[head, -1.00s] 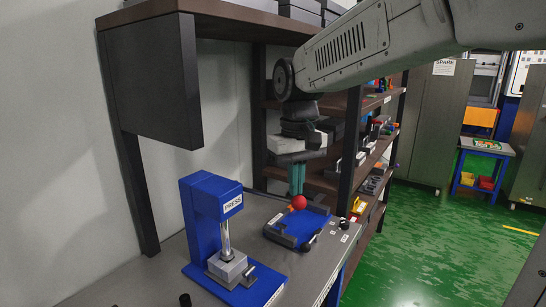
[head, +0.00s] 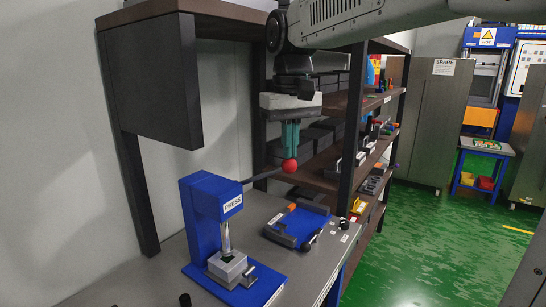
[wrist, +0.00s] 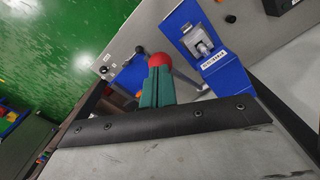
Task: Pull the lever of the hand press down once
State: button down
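The blue hand press (head: 205,212), labelled PRESS, stands on the grey bench. Its dark lever (head: 262,176) slopes up to the right and ends in a red ball knob (head: 290,165). My gripper (head: 290,152) points down with its teal fingers close together, their tips at the top of the knob. In the wrist view the fingers (wrist: 157,86) lie side by side and the red knob (wrist: 160,60) shows just past their tips. I see nothing held between them. The press's silver ram (head: 226,238) stands over a grey block (head: 228,266).
A blue tray-like fixture (head: 297,226) with an orange part lies right of the press. Shelves (head: 340,170) with boxes stand behind my gripper. A dark overhead cabinet (head: 150,85) hangs at the left. Green floor (head: 420,250) is open at the right.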

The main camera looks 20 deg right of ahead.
notch_tip(320, 180, up, 7)
jog(key=w, duration=0.1)
jog(key=shift+a, duration=0.4)
dwell(0.6)
jog(key=s+d+f+t, duration=0.1)
jog(key=s+d+f, duration=0.2)
jog(key=s+f, duration=1.8)
jog(key=s, duration=0.2)
jog(key=shift+s+m, duration=0.4)
jog(key=shift+d, duration=0.1)
